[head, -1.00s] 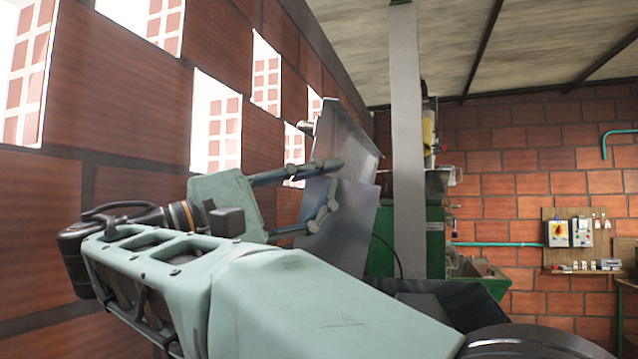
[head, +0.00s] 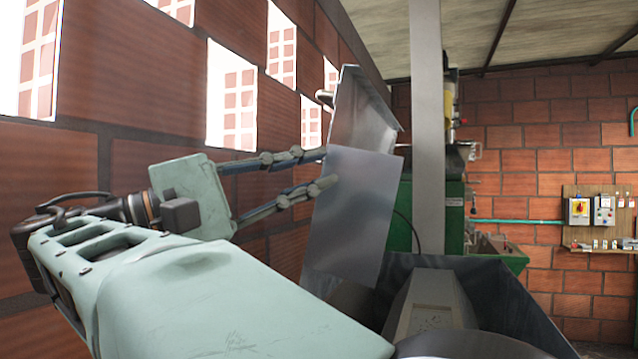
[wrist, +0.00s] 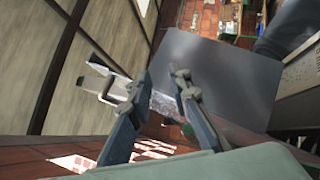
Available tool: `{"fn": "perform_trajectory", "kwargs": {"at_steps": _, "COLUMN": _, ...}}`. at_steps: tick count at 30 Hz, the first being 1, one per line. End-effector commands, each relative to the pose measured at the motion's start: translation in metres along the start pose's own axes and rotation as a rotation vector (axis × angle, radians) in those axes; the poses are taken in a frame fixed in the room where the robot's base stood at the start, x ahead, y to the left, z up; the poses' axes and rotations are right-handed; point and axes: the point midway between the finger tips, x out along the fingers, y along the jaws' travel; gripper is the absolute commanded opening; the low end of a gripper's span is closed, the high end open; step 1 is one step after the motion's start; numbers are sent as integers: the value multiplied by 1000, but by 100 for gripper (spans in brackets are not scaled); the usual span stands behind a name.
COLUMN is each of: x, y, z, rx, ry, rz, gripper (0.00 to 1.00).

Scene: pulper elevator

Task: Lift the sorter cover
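The sorter cover (head: 352,210) is a grey sheet-metal panel standing steeply raised at the middle of the head view. A second metal plate (head: 362,112) shows behind its top edge. In the wrist view the cover (wrist: 225,75) fills the upper middle. My gripper (head: 330,167) comes from the left, and its fingertips are at the cover's upper left edge. The fingers are spread apart with nothing seen clamped between them. The wrist view also shows the gripper (wrist: 160,76) open beside the cover; I cannot tell whether a finger touches it.
A dark metal hopper (head: 500,305) lies below and right of the cover. A grey post (head: 427,130) and a green machine (head: 405,215) stand behind it. A brick wall (head: 60,165) with window openings runs close along the left. A switch panel (head: 598,222) hangs on the back wall.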

Motion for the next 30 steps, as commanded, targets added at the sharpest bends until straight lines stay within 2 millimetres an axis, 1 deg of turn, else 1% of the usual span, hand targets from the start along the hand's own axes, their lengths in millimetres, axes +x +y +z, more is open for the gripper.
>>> {"fn": "perform_trajectory", "kwargs": {"at_steps": 1, "x": -5, "y": 1, "z": 0, "rx": 1, "ry": 2, "rz": 2, "gripper": 18}}
{"fn": "perform_trajectory", "kwargs": {"at_steps": 8, "x": -20, "y": 1, "z": 4, "rx": 5, "ry": -2, "rz": 1, "gripper": 18}}
{"fn": "perform_trajectory", "kwargs": {"at_steps": 18, "x": -54, "y": 1, "z": 9, "rx": 8, "ry": -8, "rz": 0, "gripper": 18}}
{"fn": "perform_trajectory", "kwargs": {"at_steps": 21, "x": -61, "y": 1, "z": 10, "rx": 8, "ry": -9, "rz": -2, "gripper": 18}}
{"fn": "perform_trajectory", "kwargs": {"at_steps": 24, "x": -66, "y": 1, "z": 11, "rx": 9, "ry": -10, "rz": -2, "gripper": 18}}
{"fn": "perform_trajectory", "kwargs": {"at_steps": 30, "x": -67, "y": 0, "z": 12, "rx": 9, "ry": -11, "rz": -4, "gripper": 18}}
